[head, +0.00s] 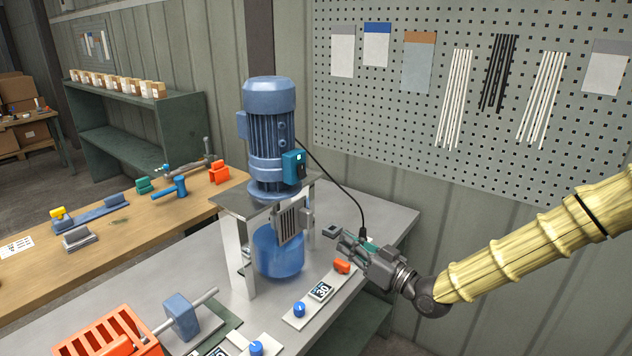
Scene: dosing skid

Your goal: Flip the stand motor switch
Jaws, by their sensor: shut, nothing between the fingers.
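A blue motor (270,120) stands upright on a grey metal stand (240,203). A teal switch box (293,166) is fixed to the motor's right side, with a dark cable coming from that area. Which way its switch lies is too small to tell. My gripper (345,241) is shut and empty, low to the right of the stand and apart from the switch box. It points left, above the light grey bench.
A panel strip with a blue knob (299,309), a display (321,291) and an orange part (341,266) lies below my gripper. A dark cable (335,180) hangs between motor and gripper. An orange crate (117,330) stands front left. A pegboard (400,110) covers the back wall.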

